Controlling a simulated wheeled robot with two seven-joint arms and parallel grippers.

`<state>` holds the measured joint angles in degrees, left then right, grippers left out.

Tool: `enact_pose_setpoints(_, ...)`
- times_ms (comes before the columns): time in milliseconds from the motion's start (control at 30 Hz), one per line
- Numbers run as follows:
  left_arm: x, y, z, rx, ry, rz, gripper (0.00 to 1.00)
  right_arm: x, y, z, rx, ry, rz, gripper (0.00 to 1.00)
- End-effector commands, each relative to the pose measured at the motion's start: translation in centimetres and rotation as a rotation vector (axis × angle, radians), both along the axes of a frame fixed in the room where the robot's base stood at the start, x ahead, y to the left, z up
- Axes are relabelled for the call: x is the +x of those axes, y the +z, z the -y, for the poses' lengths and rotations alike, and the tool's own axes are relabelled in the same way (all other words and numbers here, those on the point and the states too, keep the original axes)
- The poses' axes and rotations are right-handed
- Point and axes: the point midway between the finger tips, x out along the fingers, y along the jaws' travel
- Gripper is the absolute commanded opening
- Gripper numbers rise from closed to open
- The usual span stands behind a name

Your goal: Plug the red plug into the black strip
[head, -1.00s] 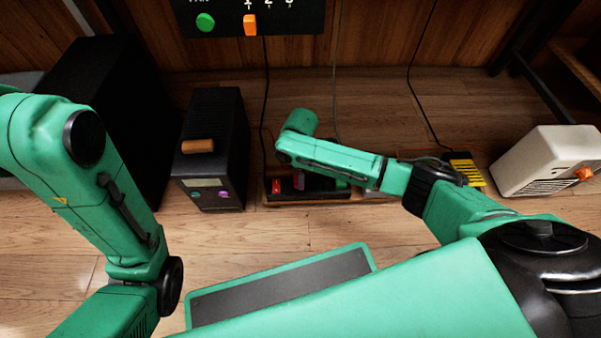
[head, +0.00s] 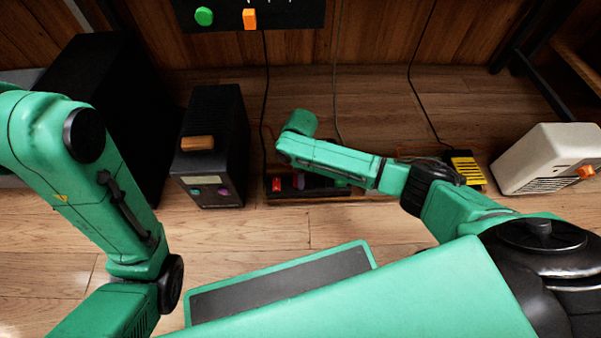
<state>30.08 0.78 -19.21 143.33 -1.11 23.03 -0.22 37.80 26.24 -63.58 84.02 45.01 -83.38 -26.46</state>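The black strip (head: 322,191) lies on the floor near the middle of the head view, on a wooden base.
A black box with an orange handle (head: 198,143) stands left of the strip. A yellow slotted piece (head: 465,169) and a white box with an orange knob (head: 546,160) are at the right. Thin cables hang behind. A black panel (head: 290,14) is above. Floor in front is clear.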

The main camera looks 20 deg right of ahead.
Motion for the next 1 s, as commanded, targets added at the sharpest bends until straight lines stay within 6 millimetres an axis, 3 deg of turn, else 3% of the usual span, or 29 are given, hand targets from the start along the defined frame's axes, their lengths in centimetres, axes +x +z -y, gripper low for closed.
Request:
enact_pose_setpoints(300,0.0,-0.2,0.0,0.000,0.000,0.000,0.50,-0.2,-0.8,0.1,-0.002,0.000,-0.006,0.00)
enact_pose_setpoints(333,0.0,-0.2,0.0,0.000,0.000,0.000,0.50,-0.2,-0.8,0.1,-0.002,0.000,-0.006,0.68)
enact_pose_setpoints(400,0.0,-0.2,0.0,0.000,0.000,0.000,0.50,-0.2,-0.7,0.1,-0.002,0.000,-0.005,0.94)
enact_pose_setpoints(433,0.0,-0.2,0.0,0.000,0.000,0.000,0.50,-0.2,-0.7,0.1,-0.002,0.000,-0.005,0.99)
enact_pose_setpoints(767,-0.1,-0.1,0.0,0.000,0.001,0.003,0.50,-0.1,-0.6,0.1,-0.001,0.000,-0.003,0.99)
enact_pose_setpoints(900,-1.0,1.0,-0.3,-0.003,0.008,0.028,0.50,-0.1,-0.6,0.1,-0.001,0.000,-0.002,0.99)
enact_pose_setpoints(1000,0.2,1.4,0.0,0.001,-0.001,-0.008,0.50,0.0,1.7,0.0,0.000,0.000,-0.001,0.99)
